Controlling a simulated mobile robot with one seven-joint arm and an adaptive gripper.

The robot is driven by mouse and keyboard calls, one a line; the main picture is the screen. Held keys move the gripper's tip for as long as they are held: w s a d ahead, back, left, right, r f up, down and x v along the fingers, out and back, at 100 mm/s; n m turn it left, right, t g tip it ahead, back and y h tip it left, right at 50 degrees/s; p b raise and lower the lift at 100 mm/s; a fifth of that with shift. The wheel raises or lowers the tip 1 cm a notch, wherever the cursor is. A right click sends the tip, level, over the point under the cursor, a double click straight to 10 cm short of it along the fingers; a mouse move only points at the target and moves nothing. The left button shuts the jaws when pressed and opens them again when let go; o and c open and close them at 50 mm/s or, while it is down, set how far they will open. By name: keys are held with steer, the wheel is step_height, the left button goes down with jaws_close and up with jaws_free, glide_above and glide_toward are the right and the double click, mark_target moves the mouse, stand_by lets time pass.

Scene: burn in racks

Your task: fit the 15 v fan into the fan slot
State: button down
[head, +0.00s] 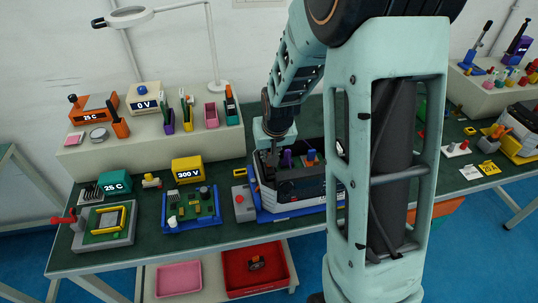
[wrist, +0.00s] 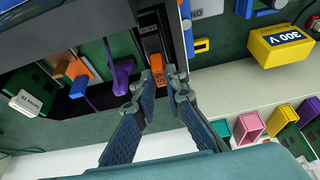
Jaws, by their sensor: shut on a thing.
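My gripper (wrist: 162,80) is shut on an orange piece (wrist: 161,66) with partly readable dark lettering, which I take to be the fan. The orange piece sits at the near end of a narrow dark bay (wrist: 150,38) with small white lettering. I cannot tell how deep it sits in that bay. In the head view my gripper (head: 272,148) is low at the left end of a dark rack unit (head: 300,185) in a blue tray. The fan and the slot are hidden there.
Purple (wrist: 122,72) and orange (wrist: 74,48) pieces stand in the rack beside my gripper. A yellow 300 V box (head: 187,170) and a blue board tray (head: 192,207) lie to the left. A raised shelf with pen cups (head: 211,115) stands behind. A red bin (head: 255,268) sits below.

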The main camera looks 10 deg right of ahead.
steer(key=shift+f, duration=0.6)
steer(key=c, duration=2)
jaws_free()
steer(key=shift+r, duration=0.4)
steer(key=v, duration=1.1)
steer(key=shift+s+r, duration=0.15)
steer(key=shift+s, duration=0.1)
